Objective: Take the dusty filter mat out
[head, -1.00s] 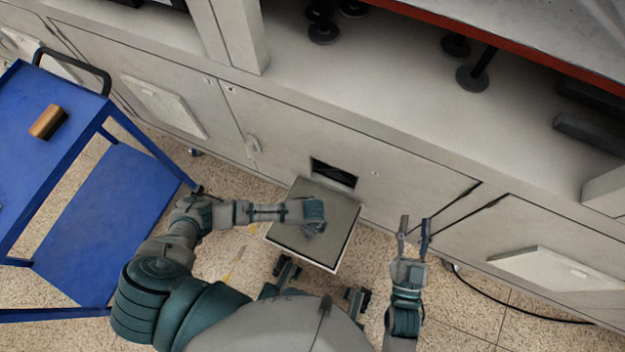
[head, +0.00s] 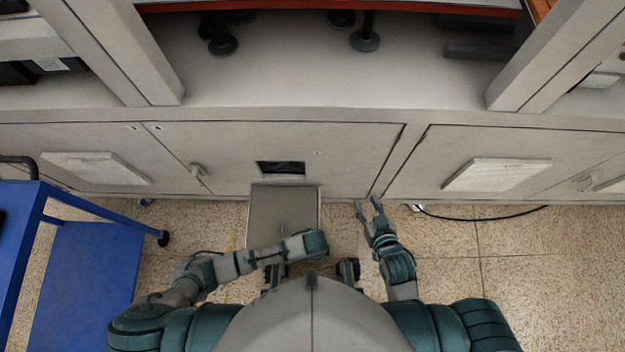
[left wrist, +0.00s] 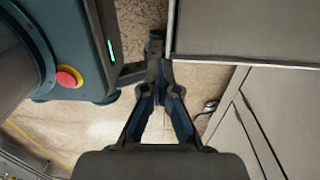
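A flat grey square panel (head: 283,207) juts out level from the cabinet front, just below a small dark opening (head: 281,167). I cannot tell whether its grey face is the dusty filter mat or a cover. Its underside or face also fills the upper right of the left wrist view (left wrist: 240,30). My left gripper (left wrist: 160,68) has its fingertips together beside the panel's corner, with nothing visible between them. In the head view its fingers are hidden by my own wrist. My right gripper (head: 368,205) is open and empty, right of the panel and apart from it.
A blue cart (head: 85,275) stands at the left. Pale vent covers (head: 497,174) sit on the neighbouring cabinet doors. A black cable (head: 470,215) lies on the floor at the right. The floor right of my right gripper is otherwise clear.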

